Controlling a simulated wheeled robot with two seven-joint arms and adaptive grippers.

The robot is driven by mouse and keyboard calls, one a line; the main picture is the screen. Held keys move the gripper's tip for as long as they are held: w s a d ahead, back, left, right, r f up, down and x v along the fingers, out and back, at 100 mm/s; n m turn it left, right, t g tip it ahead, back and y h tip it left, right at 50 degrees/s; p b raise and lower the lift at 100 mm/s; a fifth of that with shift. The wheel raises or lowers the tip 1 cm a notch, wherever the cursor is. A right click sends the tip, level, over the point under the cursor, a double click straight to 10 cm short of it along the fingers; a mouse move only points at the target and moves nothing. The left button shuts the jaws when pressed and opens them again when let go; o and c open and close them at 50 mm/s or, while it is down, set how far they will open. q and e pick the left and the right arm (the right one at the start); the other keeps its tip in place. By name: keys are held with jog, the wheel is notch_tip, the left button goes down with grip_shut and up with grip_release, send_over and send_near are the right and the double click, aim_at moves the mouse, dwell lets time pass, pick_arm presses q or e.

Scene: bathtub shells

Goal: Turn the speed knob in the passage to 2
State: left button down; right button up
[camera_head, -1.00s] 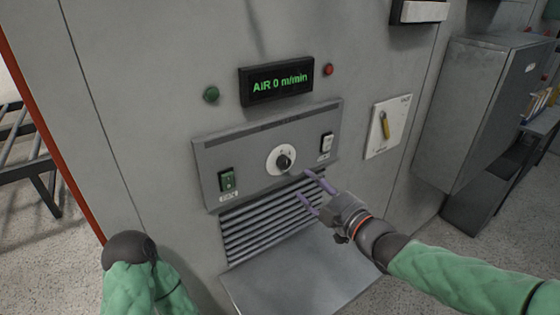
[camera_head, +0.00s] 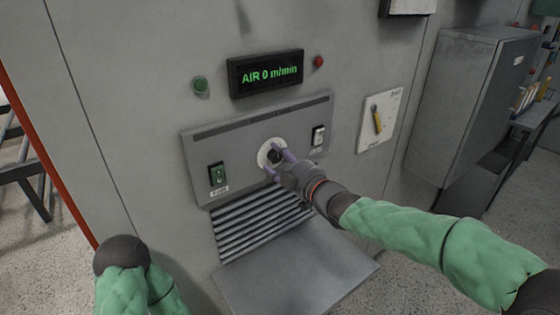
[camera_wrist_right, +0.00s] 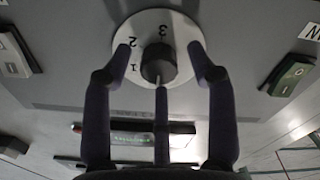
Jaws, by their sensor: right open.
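The speed knob (camera_head: 276,156) is a dark round knob on a white dial in the grey wall panel. In the right wrist view the knob (camera_wrist_right: 159,63) shows upside down, with dial marks 1, 2 and 3 around it. A pale line shows on its lower edge there, on the display side. My right gripper (camera_head: 277,162) is open at the knob, with its purple fingers on either side. In the wrist view the fingertips (camera_wrist_right: 160,58) flank the knob with gaps. The display (camera_head: 266,73) above reads "AIR 0 m/min". My left gripper is out of view.
A green-lit switch (camera_head: 217,175) is left of the knob and another switch (camera_head: 318,136) right of it. A slatted vent (camera_head: 260,222) and a metal shelf (camera_head: 297,270) lie below. A yellow-handled switch plate (camera_head: 379,120) and grey cabinet (camera_head: 466,105) stand right.

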jog(key=shift+c, duration=0.3)
jog(key=c, duration=1.1)
jog(key=m+p, duration=0.3)
jog(key=m, duration=0.2)
jog(key=shift+r+m+p, duration=0.2)
jog(key=shift+m+p, duration=0.1)
jog(key=shift+p, duration=0.05)
jog(key=m+p, duration=0.3)
jog(key=m, duration=0.3)
jog(key=shift+d+r+p, duration=0.1)
jog(key=shift+p, duration=0.25)
jog(key=m+p, duration=0.3)
jog(key=m, duration=0.3)
jog(key=shift+w+m, duration=0.1)
jog(key=shift+m, duration=0.3)
jog(key=m+p, duration=0.3)
jog(key=m, duration=0.2)
jog(key=shift+d, duration=0.1)
jog(key=shift+m, duration=0.4)
